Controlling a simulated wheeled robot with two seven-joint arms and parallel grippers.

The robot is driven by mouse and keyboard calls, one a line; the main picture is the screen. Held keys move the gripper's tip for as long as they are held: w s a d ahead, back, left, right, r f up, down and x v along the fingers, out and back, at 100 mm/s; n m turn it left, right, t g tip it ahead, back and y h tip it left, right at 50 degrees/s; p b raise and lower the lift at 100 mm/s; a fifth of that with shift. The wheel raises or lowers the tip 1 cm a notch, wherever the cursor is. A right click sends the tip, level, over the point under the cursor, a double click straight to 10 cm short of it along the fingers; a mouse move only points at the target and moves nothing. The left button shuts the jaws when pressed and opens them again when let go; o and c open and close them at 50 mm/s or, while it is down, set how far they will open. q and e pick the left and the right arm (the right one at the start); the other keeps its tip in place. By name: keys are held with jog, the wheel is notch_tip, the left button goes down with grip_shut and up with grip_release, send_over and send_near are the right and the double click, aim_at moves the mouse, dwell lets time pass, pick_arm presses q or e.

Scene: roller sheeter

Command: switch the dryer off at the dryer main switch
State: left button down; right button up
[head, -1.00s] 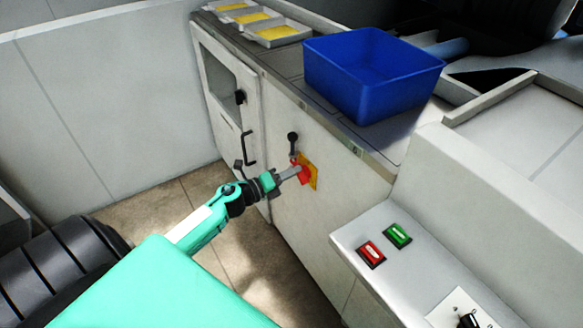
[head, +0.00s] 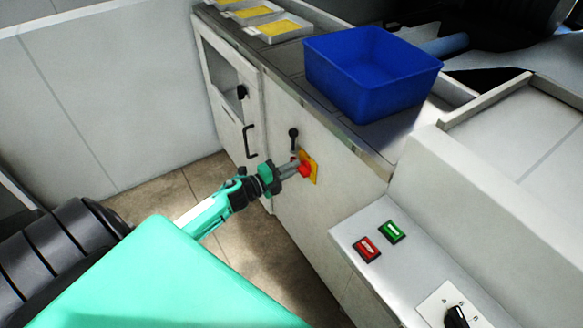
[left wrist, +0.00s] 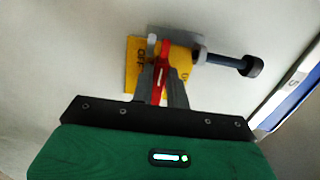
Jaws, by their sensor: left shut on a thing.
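The dryer main switch is a red handle on a yellow plate (head: 313,167) on the front of the white dryer cabinet (head: 325,205). My left gripper (head: 294,168) reaches it from the left and is shut on the red handle. In the left wrist view the red handle (left wrist: 160,75) stands between the two grey fingers, in front of the yellow plate (left wrist: 133,62). Part of the lettering on the plate shows; the fingers hide some of the plate. My right gripper does not show.
A black lever (head: 293,135) sticks out just above the switch. The cabinet door has a black handle (head: 248,141). A blue bin (head: 370,75) and trays stand on top. A panel with a red button (head: 367,249) and a green button (head: 392,232) juts out at the right.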

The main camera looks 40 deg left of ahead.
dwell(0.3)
pick_arm(q)
jog(key=c, duration=1.4)
grip_release()
